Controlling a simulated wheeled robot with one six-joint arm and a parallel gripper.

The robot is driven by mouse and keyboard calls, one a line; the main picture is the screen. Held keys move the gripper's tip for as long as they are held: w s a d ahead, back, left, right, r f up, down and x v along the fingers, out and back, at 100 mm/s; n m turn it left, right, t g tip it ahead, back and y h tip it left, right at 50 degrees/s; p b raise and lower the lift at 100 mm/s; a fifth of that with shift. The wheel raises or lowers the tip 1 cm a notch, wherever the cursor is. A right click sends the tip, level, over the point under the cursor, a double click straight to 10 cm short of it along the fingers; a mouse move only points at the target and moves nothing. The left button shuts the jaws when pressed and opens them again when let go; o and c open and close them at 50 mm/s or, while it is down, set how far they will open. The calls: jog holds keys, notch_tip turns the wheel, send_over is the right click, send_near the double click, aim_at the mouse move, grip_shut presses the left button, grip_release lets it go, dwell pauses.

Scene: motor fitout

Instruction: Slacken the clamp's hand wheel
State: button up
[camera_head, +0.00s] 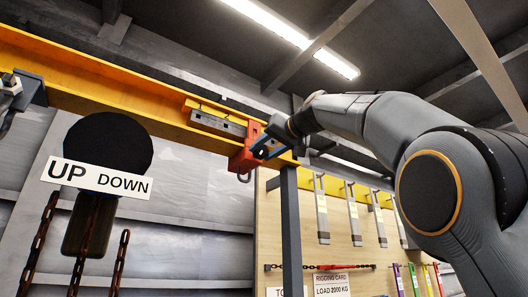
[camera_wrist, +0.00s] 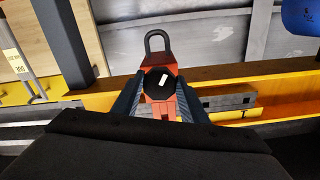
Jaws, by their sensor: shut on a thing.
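The red clamp (camera_head: 243,160) sits on the yellow beam (camera_head: 165,105), with its grey shackle (camera_head: 244,177) hanging below. In the wrist view the clamp (camera_wrist: 160,110) is in the middle, with its shackle (camera_wrist: 157,42) at the top. The clamp's hand wheel (camera_wrist: 158,84) is a dark round knob with a white mark. My gripper (camera_wrist: 160,88) has one finger on each side of the hand wheel and is shut on it. In the head view my gripper (camera_head: 268,148) reaches the clamp from the right and hides the wheel.
A grey slotted bar (camera_head: 218,123) lies along the beam beside the clamp. A grey post (camera_head: 291,215) stands below the beam. A dark pendant with an UP/DOWN label (camera_head: 100,178) and rusty chains hang at the left. A rigging board (camera_head: 340,225) with hung slings stands behind.

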dwell(0.3)
jog(key=o, duration=1)
jog(key=shift+o, duration=0.2)
jog(key=b+v, duration=0.3)
jog(key=v, duration=0.4)
jog(key=shift+s+d, duration=0.25)
jog(key=shift+s, duration=0.05)
